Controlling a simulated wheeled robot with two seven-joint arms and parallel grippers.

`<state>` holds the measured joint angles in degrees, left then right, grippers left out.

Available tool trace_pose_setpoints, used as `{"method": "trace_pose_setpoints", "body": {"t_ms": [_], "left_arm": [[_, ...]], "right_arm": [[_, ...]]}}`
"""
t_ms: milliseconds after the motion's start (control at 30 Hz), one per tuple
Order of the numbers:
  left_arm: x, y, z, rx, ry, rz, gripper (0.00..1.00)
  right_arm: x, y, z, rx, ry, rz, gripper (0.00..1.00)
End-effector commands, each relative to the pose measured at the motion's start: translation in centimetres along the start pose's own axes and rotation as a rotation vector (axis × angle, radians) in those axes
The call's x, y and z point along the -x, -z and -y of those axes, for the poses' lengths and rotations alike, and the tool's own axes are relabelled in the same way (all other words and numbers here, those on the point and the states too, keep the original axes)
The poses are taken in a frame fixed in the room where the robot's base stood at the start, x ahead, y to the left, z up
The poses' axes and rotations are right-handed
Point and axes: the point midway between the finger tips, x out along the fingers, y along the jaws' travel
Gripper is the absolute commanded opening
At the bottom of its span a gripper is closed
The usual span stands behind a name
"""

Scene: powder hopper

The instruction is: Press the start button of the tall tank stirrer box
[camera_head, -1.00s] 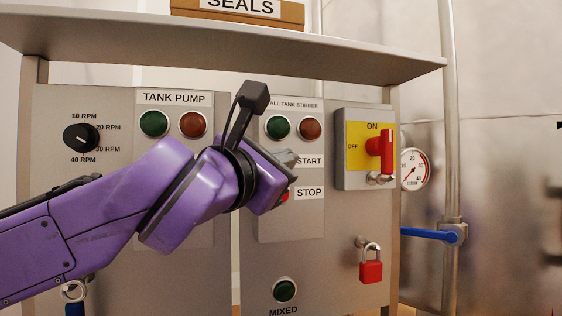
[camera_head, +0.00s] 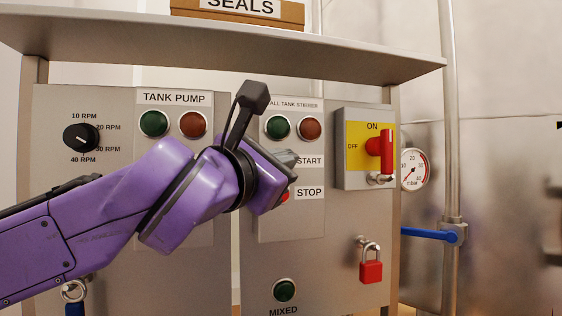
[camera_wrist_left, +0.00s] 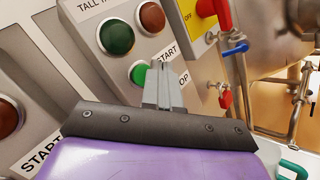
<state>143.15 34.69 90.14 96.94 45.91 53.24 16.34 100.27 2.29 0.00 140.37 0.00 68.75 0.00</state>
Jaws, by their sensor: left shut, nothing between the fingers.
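The tall tank stirrer box (camera_head: 308,228) is a grey panel right of the tank pump panel. It has a green lamp (camera_head: 278,127) and a dark red lamp (camera_head: 311,128) on top, then a START label (camera_head: 309,161) and a STOP label (camera_head: 309,193). My left gripper (camera_head: 288,159) is shut and empty, its tips just left of the START label. In the left wrist view the bright green start button (camera_wrist_left: 138,74) shows partly behind the fingertips (camera_wrist_left: 160,68); I cannot tell if they touch it. In the head view the gripper hides it. The red stop button (camera_head: 285,196) barely shows. My right gripper is not in view.
A red switch (camera_head: 386,152) on a yellow plate stands out at the right, above a red padlock (camera_head: 371,271). A shelf (camera_head: 230,45) with a SEALS box (camera_head: 240,22) overhangs the panels. A blue valve handle (camera_head: 428,234) is at far right.

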Motion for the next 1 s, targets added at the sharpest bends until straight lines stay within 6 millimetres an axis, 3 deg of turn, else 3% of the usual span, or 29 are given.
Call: {"method": "trace_pose_setpoints", "body": {"t_ms": [1000], "left_arm": [[-0.78,0.56,-0.60,0.000,0.000,-0.001,0.00]], "right_arm": [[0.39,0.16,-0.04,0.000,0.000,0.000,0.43]]}}
